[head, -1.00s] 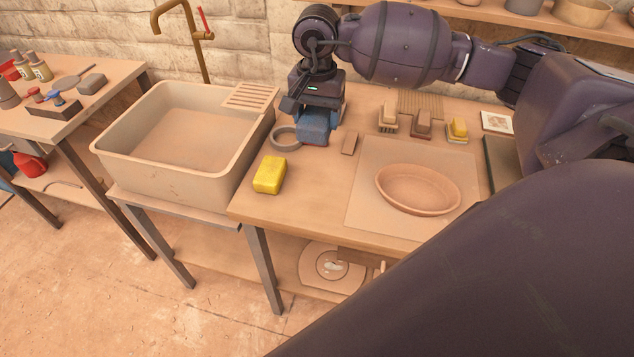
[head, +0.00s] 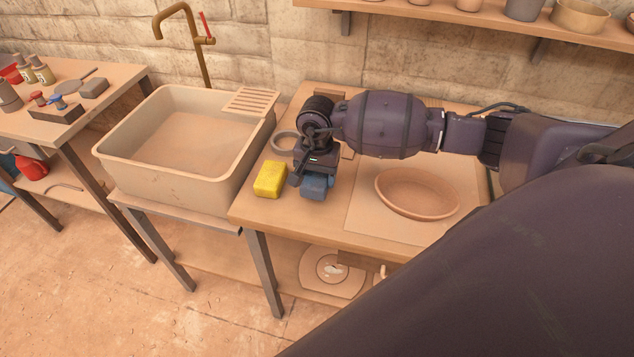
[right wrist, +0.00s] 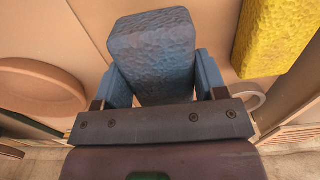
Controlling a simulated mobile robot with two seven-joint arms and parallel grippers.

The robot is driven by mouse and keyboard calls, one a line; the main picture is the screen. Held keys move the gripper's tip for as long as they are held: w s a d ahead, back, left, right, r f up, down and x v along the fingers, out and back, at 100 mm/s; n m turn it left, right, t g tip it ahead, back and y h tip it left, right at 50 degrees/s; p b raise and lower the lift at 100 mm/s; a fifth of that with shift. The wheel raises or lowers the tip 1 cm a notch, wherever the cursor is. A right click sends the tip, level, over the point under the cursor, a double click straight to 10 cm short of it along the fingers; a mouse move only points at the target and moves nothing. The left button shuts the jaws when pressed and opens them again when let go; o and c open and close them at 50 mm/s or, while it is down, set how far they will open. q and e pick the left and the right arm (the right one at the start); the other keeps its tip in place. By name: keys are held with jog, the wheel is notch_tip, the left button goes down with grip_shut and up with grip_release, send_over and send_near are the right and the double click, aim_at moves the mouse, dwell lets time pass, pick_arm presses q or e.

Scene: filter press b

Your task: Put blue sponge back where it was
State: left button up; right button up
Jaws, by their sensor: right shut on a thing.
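The blue sponge (head: 318,187) is in the jaws of my right gripper (head: 312,177), near the front left part of the worktop. In the right wrist view the blue sponge (right wrist: 152,48) sits between the two blue fingers, which press on its sides. I cannot tell whether its underside touches the worktop. A yellow sponge (head: 270,179) lies on the worktop just left of the blue one, with a small gap; it also shows in the right wrist view (right wrist: 272,38). My left gripper is not in view.
A beige sink (head: 135,170) stands left of the worktop (head: 258,212). A grey ring (head: 284,141) lies behind the yellow sponge. An oval clay dish (head: 415,194) rests on a pale mat (head: 370,222) to the right. My right arm hides the worktop's back.

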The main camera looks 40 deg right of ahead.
aim_at(317, 174)
jog(key=shift+f, duration=1.45)
jog(key=shift+f, duration=0.15)
jog(key=o, duration=0.9)
jog(key=shift+c, duration=0.2)
notch_tip(317, 174, up, 12)
jog(key=shift+r+b, duration=0.2)
jog(key=shift+b, duration=0.1)
jog(key=shift+f, duration=0.1)
